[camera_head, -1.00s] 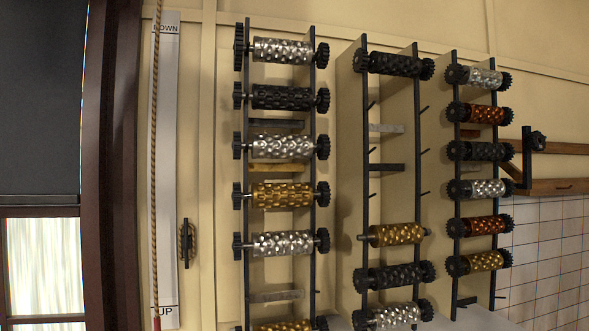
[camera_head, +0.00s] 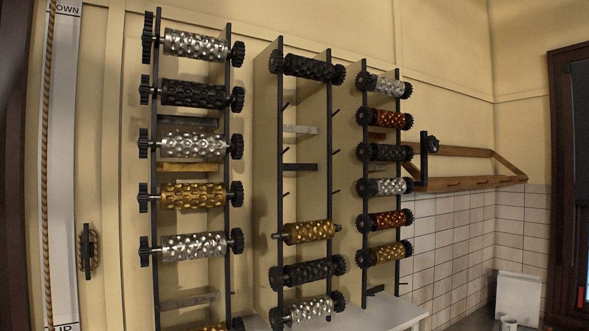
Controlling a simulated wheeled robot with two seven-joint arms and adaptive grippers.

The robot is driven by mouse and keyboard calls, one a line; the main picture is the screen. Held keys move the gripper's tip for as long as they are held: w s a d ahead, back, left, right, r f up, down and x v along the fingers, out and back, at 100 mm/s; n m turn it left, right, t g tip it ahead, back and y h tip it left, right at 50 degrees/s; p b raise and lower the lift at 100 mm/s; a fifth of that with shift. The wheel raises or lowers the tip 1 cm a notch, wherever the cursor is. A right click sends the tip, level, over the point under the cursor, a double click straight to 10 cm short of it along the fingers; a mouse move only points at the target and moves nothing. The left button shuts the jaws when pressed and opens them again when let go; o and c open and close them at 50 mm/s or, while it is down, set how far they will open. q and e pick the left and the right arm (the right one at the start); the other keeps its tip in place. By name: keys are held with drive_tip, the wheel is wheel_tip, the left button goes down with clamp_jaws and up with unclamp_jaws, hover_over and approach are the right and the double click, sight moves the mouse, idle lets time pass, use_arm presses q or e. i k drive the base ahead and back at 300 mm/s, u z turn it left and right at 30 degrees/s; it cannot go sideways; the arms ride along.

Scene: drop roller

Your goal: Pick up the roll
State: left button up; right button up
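Several embossed rolls with black gear ends hang on three upright wall racks. The left rack holds a silver roll (camera_head: 195,45) at the top, a black roll (camera_head: 194,93), a second silver roll (camera_head: 193,145), a gold roll (camera_head: 193,196) and a third silver roll (camera_head: 194,247). The middle rack has a black roll (camera_head: 308,67) at the top, a gold roll (camera_head: 309,231) without visible gears, a lower black roll (camera_head: 308,271) and a silver roll (camera_head: 311,309). The right rack holds silver, copper (camera_head: 390,119), black and gold (camera_head: 389,251) rolls. Neither gripper shows.
A white table (camera_head: 400,312) stands below the racks. A wooden wall shelf (camera_head: 470,184) juts out at right. A rope (camera_head: 48,170) hangs beside a DOWN/UP board (camera_head: 64,190) at left. The middle rack has empty pegs between its top roll and gold roll.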

sight(364, 150)
drive_tip(key=z, duration=2.45)
drive_tip(key=i, duration=2.45)
drive_tip(key=u, duration=2.5)
